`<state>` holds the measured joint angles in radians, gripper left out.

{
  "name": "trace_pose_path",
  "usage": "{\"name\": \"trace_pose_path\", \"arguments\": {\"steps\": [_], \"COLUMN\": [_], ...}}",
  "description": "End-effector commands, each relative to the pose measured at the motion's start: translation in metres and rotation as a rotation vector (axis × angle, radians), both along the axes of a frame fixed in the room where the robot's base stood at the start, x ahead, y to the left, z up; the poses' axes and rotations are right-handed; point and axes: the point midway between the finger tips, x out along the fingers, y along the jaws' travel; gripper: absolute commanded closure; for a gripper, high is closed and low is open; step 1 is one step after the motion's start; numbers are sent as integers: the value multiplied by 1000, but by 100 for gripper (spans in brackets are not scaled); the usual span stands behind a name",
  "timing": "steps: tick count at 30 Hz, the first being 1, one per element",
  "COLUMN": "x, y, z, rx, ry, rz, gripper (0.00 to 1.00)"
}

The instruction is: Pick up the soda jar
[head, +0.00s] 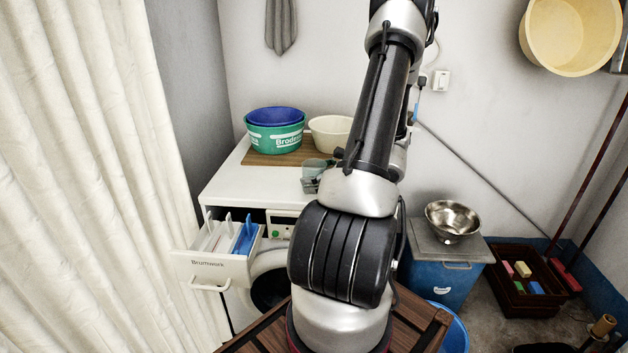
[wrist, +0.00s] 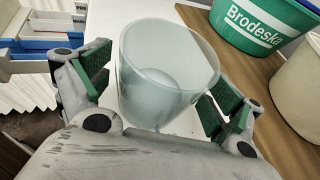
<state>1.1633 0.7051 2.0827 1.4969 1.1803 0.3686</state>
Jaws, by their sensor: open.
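The soda jar (wrist: 165,75) is a translucent, pale greenish open-topped vessel with a pale, whitish inside. In the wrist view it stands between the two green-padded fingers of my gripper (wrist: 160,88). The gripper is open, with one finger to each side of the jar. A gap shows at the left finger; the right finger is close to the wall, and I cannot tell if it touches. The jar's lower part is partly hidden by the gripper body. In the head view the jar (head: 314,167) is on the white machine top, partly hidden by my arm.
A green Brodeska tub (head: 274,138) and a cream tub (head: 329,132) stand on a wooden board (head: 262,159) behind the jar. An open drawer (head: 212,266) sticks out at front left. A steel bowl (head: 452,218) sits on a blue-based stand at right.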

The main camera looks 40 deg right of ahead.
Motion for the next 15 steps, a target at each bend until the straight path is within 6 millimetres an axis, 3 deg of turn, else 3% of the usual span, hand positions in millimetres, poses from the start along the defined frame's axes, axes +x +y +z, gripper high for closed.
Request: {"name": "trace_pose_path", "arguments": {"steps": [3,12,15], "x": [0,-1,0], "y": [0,0,0], "z": [0,0,0], "rx": [0,0,0], "ry": [0,0,0], "rz": [0,1,0], "gripper": [7,62,63]}}
